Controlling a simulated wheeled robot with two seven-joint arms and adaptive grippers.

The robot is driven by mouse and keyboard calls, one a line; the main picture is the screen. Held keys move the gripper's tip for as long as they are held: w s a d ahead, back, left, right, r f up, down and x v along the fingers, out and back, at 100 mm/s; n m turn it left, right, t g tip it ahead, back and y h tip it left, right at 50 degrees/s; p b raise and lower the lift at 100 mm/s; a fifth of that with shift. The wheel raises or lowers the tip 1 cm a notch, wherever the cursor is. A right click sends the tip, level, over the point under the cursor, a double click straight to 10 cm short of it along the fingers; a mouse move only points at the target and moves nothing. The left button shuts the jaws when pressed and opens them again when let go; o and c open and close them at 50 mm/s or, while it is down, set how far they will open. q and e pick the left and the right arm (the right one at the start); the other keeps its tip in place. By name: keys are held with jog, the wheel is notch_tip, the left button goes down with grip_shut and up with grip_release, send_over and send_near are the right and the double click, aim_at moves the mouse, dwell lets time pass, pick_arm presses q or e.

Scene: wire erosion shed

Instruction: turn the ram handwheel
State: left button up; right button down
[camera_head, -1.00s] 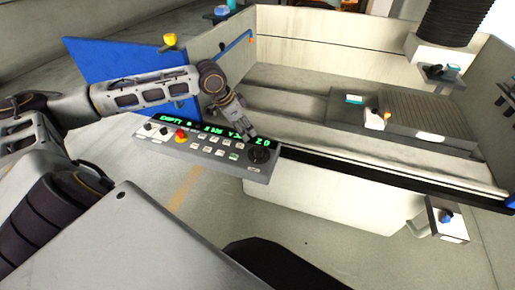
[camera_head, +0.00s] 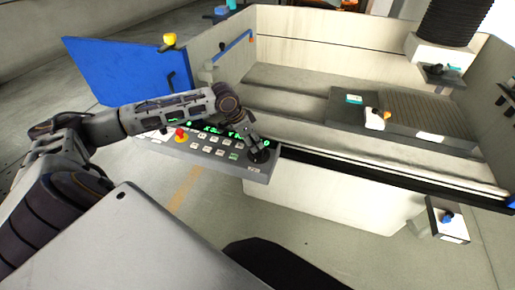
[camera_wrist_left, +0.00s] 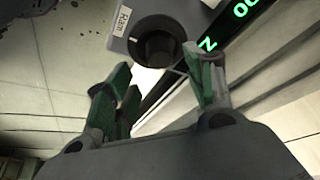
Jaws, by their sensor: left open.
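The ram handwheel (camera_head: 259,157) is a black round knob at the right end of the grey control panel (camera_head: 200,152). In the left wrist view the handwheel (camera_wrist_left: 157,44) sits beside a small "Ram" label, just beyond the fingers. My left gripper (camera_head: 252,141) is over the right end of the panel, close to the handwheel. In the left wrist view this gripper (camera_wrist_left: 160,82) is open, its green-padded fingers spread with nothing between them. I cannot tell whether a finger touches the handwheel. My arm hides part of the panel's green display.
A red emergency button (camera_head: 180,135) and several small keys are on the panel. A blue door (camera_head: 118,72) stands behind my left arm. The machine tank (camera_head: 300,40) rises behind the panel and holds a grey slotted block (camera_head: 425,108). Floor in front is clear.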

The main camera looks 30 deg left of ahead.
aim_at(258, 149)
pick_arm(q)
jog(key=shift+x, duration=2.9)
